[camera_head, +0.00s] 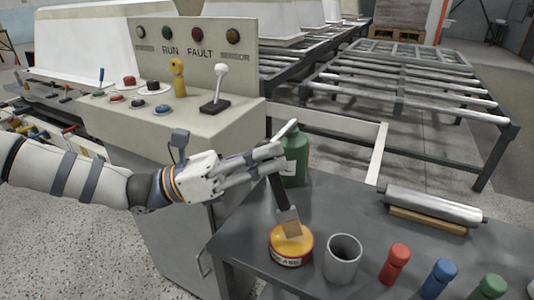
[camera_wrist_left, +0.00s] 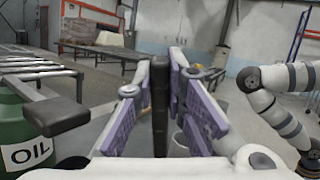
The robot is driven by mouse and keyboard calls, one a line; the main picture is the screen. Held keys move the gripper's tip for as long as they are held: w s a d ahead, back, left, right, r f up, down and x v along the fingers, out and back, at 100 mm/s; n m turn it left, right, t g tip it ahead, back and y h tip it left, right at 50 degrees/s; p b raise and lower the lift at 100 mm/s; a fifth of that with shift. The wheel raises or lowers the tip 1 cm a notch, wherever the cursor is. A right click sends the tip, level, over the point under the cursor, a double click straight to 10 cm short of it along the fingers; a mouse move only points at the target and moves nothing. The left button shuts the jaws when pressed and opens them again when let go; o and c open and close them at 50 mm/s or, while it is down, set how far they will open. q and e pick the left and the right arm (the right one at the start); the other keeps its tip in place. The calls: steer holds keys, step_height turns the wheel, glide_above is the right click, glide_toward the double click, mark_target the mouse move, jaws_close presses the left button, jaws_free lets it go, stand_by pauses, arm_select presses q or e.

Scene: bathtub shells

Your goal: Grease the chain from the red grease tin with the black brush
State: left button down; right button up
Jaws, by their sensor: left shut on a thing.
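My left gripper (camera_head: 274,160) is shut on the black brush (camera_head: 279,192) and holds it nearly upright, bristles down. In the left wrist view the brush's dark handle (camera_wrist_left: 160,105) stands between the purple-lined fingers. The red grease tin (camera_head: 276,259) stands open on the dark table, with yellow-orange grease inside. The pale bristles (camera_head: 291,230) are over the tin's opening and overlap the grease; I cannot tell how deep they reach. I cannot make out the chain in either view. My right gripper is not in view.
A green oil bottle (camera_head: 295,165) stands close behind the brush. A grey cup (camera_head: 342,258) is right of the tin, then red (camera_head: 395,264), blue (camera_head: 438,278) and green bottles. A metal roller (camera_head: 435,207) lies behind. The control panel (camera_head: 190,115) is at left.

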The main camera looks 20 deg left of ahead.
arm_select(q)
steer(key=shift+f, duration=0.3)
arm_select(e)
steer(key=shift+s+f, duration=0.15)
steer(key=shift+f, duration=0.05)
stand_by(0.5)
arm_select(q)
step_height(320, 180, up, 7)
steer(key=p, duration=0.3)
steer(key=shift+r, duration=0.2)
steer(key=shift+f, duration=0.15)
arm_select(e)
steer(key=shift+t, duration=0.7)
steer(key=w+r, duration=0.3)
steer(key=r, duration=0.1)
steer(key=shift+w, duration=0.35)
